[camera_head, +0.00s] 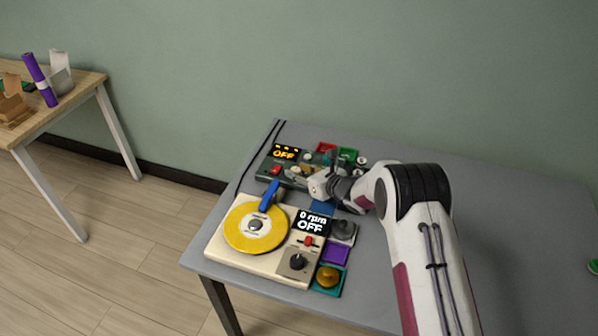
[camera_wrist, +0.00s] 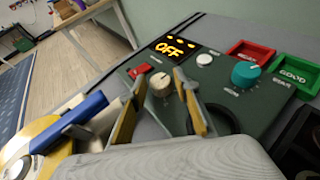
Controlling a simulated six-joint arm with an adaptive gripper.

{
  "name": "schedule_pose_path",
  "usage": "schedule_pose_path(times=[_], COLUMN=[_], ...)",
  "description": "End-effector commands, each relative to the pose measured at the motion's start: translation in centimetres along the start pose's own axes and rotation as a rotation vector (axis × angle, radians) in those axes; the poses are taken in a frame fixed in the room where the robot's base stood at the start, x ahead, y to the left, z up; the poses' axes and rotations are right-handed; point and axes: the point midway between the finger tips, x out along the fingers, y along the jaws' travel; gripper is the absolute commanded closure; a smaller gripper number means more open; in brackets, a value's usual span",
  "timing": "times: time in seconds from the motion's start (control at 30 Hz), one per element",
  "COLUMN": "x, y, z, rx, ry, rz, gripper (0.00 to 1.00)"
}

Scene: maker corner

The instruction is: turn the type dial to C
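A dark green tester (camera_wrist: 195,75) shows "OFF" in orange under short dashes on its display (camera_wrist: 172,45); in the head view it stands at the table's back left (camera_head: 268,172). A cream dial (camera_wrist: 160,84) and a teal dial (camera_wrist: 245,74) sit on its panel. Their labels are too small to read, so I cannot tell which is the type dial. My gripper (camera_wrist: 157,82) is open, its yellow-padded fingers on either side of the cream dial in the wrist view. I cannot tell whether they touch it. It also shows over the tester in the head view (camera_head: 300,173).
A red switch (camera_wrist: 140,71) and white button (camera_wrist: 205,60) are close by on the panel. A red tray (camera_wrist: 251,50) and a green "GOOD" tray (camera_wrist: 296,73) stand behind. A cream machine with a yellow disc (camera_head: 240,230) and blue lever (camera_head: 269,196) stands in front.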

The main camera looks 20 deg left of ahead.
Motion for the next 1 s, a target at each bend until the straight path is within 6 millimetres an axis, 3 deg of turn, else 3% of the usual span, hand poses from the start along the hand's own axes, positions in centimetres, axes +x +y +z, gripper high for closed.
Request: schedule_pose_path(times=[0.17, 0.3, 1.0], x=[0.00, -0.01, 0.14], y=[0.00, 0.00, 0.32], z=[-0.02, -0.03, 0.15], rx=[0.000, 0.000, 0.038], ry=[0.000, 0.000, -0.010], rz=[0.000, 0.000, -0.085], gripper=[0.69, 0.98, 0.98])
